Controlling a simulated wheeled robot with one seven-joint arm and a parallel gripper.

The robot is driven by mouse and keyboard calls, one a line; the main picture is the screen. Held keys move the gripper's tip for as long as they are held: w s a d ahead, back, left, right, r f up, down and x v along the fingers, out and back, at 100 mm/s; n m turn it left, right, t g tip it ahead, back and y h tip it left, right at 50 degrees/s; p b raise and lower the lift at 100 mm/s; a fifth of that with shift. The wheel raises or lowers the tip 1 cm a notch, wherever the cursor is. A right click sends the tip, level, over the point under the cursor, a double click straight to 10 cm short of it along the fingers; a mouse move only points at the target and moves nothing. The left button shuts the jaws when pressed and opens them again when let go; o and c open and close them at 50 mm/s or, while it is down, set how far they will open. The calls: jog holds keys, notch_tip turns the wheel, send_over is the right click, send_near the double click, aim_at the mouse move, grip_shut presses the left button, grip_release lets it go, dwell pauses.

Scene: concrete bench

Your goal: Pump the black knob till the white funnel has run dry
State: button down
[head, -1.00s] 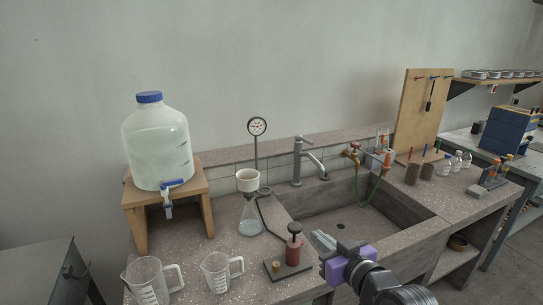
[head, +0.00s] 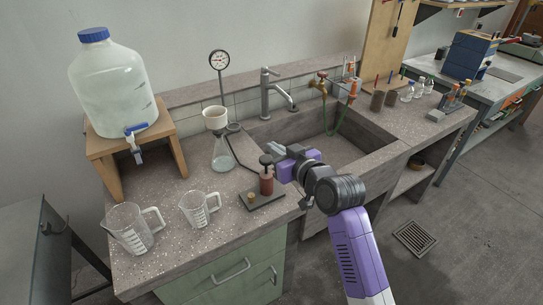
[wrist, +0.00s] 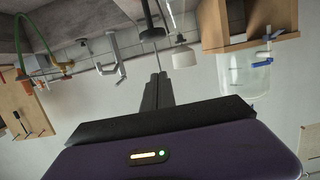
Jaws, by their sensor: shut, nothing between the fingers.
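The black knob (head: 266,159) tops the red hand pump (head: 267,184), which stands upright on a dark base plate (head: 274,203). The white funnel (head: 215,117) sits on the neck of a conical glass flask (head: 222,157); its inside is too small to read. My gripper (head: 275,149) is shut and empty, its fingertips beside and slightly above the knob, just right of it; contact cannot be told.
A dark hose (head: 238,153) runs between flask and pump. A round gauge (head: 219,60) stands behind. Two clear measuring jugs (head: 130,232) (head: 197,208) are at front left. A large carboy (head: 113,85) sits on a wooden stand. The sink (head: 310,140) lies to the right.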

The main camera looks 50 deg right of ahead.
aim_at(266, 166)
jog(key=shift+w+d+f, duration=0.1)
jog(key=shift+w+f, duration=0.15)
jog(key=shift+f, duration=0.5)
jog(key=shift+w+d+f, duration=0.1)
jog(key=shift+w+f, duration=0.2)
jog(key=shift+f, duration=0.4)
jog(key=shift+w+f, duration=0.25)
jog(key=shift+f, duration=0.5)
jog(key=shift+f+b, duration=1.5)
jog(key=shift+f, duration=0.65)
